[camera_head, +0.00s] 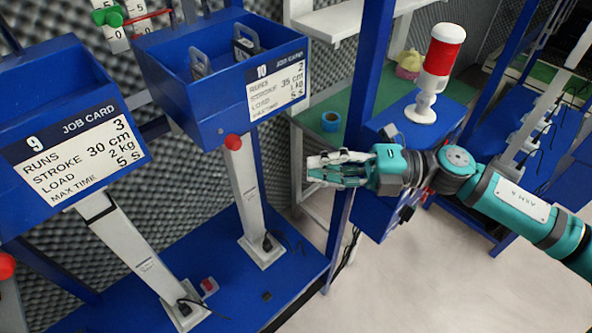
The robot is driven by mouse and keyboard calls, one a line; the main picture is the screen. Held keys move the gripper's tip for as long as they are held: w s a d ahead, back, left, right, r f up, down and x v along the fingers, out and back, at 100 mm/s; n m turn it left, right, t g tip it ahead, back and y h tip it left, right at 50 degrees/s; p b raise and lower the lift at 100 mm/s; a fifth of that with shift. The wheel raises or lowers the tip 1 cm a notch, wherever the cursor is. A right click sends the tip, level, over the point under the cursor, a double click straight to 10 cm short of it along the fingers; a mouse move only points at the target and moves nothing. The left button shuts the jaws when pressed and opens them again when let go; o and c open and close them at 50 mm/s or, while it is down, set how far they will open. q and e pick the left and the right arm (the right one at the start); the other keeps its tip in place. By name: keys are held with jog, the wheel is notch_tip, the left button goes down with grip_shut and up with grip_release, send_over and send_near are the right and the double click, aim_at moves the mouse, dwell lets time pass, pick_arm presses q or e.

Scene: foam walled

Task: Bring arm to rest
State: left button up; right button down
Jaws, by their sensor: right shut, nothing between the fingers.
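My right arm comes in from the right edge, teal and grey, stretched to the left across the view. My right gripper (322,170) is at its end, in front of a blue post, with its fingers pointing left. The gripper is shut and holds nothing. It is to the right of the blue station with job card 10 (278,85), apart from it in the picture. My left gripper is not in view.
A blue station with job card 9 (75,150) stands at the left. Both stations rise on grey columns from a blue base (230,285). A red and white lamp (437,75) stands on a blue box behind my arm. Pale floor (440,290) is clear at lower right.

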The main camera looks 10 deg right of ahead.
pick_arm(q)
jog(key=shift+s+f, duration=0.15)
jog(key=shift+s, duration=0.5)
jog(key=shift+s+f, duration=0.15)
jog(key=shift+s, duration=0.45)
pick_arm(e)
jog(key=shift+d, duration=0.4)
jog(key=shift+s, duration=0.1)
